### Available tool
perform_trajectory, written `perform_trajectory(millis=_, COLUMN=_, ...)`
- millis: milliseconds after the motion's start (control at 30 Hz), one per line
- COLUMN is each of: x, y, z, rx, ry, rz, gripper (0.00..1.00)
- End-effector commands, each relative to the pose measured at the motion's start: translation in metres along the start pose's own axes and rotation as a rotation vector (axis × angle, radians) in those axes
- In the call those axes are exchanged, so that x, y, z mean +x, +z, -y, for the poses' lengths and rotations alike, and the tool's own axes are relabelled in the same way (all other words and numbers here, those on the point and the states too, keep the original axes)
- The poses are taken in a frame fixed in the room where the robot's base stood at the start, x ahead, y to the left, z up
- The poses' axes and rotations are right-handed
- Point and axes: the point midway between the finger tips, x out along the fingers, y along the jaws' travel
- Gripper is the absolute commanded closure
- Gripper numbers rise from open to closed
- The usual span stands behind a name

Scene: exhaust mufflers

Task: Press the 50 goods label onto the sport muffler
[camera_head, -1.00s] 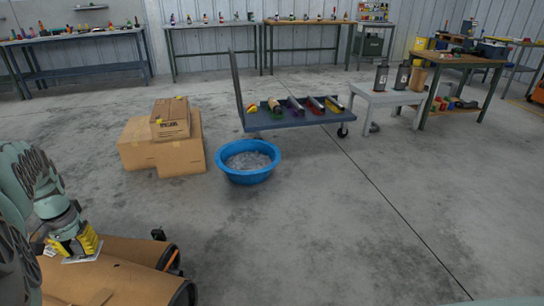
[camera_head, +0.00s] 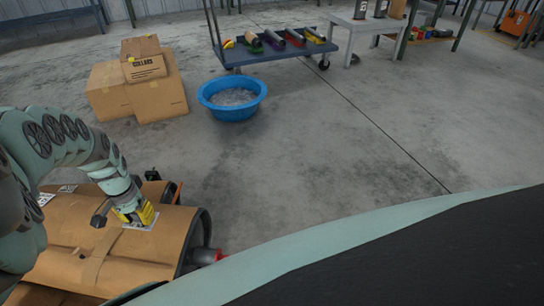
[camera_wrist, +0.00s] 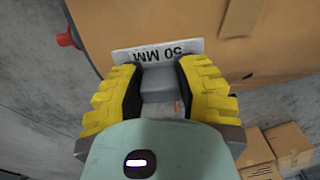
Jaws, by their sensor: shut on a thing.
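My gripper (camera_head: 136,213) has yellow fingers and is shut on a white label (camera_wrist: 158,53). The label reads "50 MM", upside down in the wrist view. In the head view the label (camera_head: 146,224) shows as a white patch at the fingertips. It is over a large brown paper-wrapped cylinder (camera_head: 70,225) lying on its side at lower left, which looks like the muffler. The brown surface (camera_wrist: 190,20) fills the top of the wrist view behind the label. I cannot tell whether the label touches it.
Other white labels (camera_head: 68,188) lie on brown wrapping to the left. The cylinder's dark-rimmed end has a red-tipped part (camera_head: 207,256) beside it. Cardboard boxes (camera_head: 150,95), a blue tub (camera_head: 232,98) and a cart (camera_head: 275,54) stand beyond. The floor between is clear.

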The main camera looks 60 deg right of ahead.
Motion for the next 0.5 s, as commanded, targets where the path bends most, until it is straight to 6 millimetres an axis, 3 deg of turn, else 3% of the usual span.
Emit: perform_trajectory(millis=500, x=0.043, y=0.000, z=0.000, rx=0.000, ry=0.000, rz=0.001, gripper=0.82)
